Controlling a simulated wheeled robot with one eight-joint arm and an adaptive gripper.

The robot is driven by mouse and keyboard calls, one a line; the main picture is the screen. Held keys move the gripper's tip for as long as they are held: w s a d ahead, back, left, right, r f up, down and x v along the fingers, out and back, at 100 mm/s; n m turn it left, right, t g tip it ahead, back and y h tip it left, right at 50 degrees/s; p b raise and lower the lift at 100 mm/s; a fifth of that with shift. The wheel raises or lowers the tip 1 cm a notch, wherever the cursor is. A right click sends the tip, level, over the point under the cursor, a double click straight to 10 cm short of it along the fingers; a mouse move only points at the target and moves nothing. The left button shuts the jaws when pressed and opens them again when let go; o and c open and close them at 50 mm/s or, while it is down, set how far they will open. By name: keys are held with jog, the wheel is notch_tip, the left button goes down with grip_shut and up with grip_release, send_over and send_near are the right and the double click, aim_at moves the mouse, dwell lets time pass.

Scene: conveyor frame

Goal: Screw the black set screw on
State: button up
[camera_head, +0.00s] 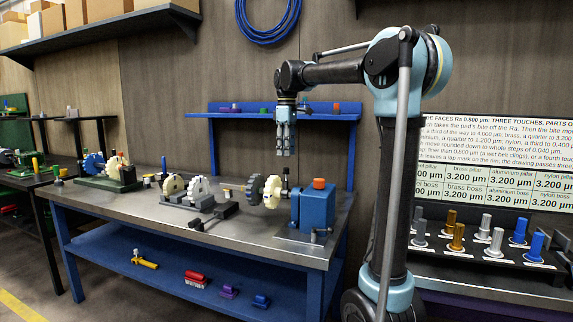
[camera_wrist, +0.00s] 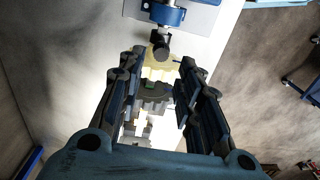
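My gripper (camera_head: 285,152) hangs fingers down above the workbench, over the gears and clear of them. In the wrist view its two fingers (camera_wrist: 157,82) stand apart with nothing held between them. A black upright piece (camera_head: 286,180) stands beside the blue block (camera_head: 318,205), near a cream gear (camera_head: 272,192) and a grey gear (camera_head: 254,188). In the wrist view a black knob-like piece (camera_wrist: 160,47) shows by the blue housing (camera_wrist: 164,13), with pale gears beyond the fingertips. I cannot tell which black piece is the set screw.
The blue block has an orange cap (camera_head: 319,183). More half-round gears (camera_head: 197,189) and a dark tool (camera_head: 222,212) lie to the left on the metal bench (camera_head: 140,204). A blue back shelf (camera_head: 345,116) holds small coloured parts. A rack of pillars (camera_head: 480,246) stands at right.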

aim_at(286, 169)
notch_tip(286, 169, down, 6)
jog(key=shift+s+f, duration=0.1)
jog(key=shift+f, duration=0.2)
jog(key=shift+c, duration=0.6)
grip_shut()
jog(key=m, duration=0.4)
jog(key=shift+r+m, duration=0.1)
jog(key=shift+m, duration=0.3)
jog(key=m, duration=3.8)
jog(key=shift+o, duration=0.2)
grip_release()
